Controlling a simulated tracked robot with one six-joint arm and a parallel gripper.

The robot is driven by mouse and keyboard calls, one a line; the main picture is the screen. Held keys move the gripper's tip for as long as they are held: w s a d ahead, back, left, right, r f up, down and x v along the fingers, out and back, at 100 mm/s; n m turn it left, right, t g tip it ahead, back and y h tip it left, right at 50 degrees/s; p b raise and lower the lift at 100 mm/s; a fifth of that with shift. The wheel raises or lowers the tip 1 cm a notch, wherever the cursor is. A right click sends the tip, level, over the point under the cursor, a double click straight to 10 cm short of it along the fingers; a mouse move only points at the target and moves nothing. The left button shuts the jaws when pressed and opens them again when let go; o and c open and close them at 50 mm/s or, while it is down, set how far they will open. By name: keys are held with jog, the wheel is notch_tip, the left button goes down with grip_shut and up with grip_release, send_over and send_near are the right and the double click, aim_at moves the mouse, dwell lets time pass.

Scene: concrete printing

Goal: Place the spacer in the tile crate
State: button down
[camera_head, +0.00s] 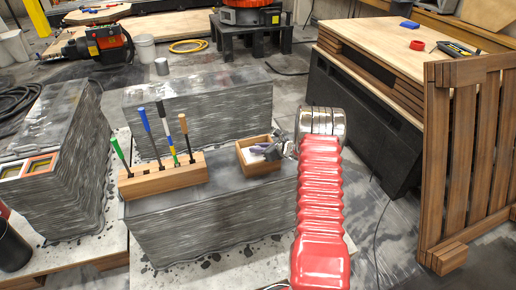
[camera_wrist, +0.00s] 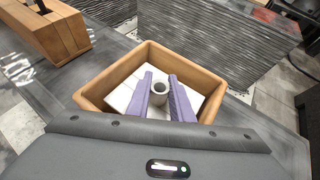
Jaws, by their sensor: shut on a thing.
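The tile crate (camera_head: 262,168) is a small open wooden box on top of the front layered grey concrete block. In the wrist view the crate (camera_wrist: 190,59) fills the middle, with flat white tiles (camera_wrist: 122,97) on its floor. My gripper (camera_head: 270,150) is at the crate's right side in the head view, its fingers reaching over the opening. In the wrist view its two purple fingers (camera_wrist: 161,90) are shut on the spacer (camera_wrist: 160,99), a short grey hollow cylinder held upright. It is over the tiles; whether it touches them I cannot tell. The head view does not show the spacer clearly.
A wooden tool holder (camera_head: 165,178) with several upright coloured-handled tools stands left of the crate on the same block. Other concrete blocks (camera_head: 195,110) stand behind and left. A slatted wooden panel (camera_head: 465,165) stands at the right. The block top between holder and crate is clear.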

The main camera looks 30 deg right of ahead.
jog(key=c, duration=1.6)
grip_release()
jog(key=shift+o, duration=0.2)
jog(key=shift+r, duration=0.15)
jog(key=shift+r, duration=0.6)
jog(key=v, duration=1.2)
jog(key=shift+f, duration=0.1)
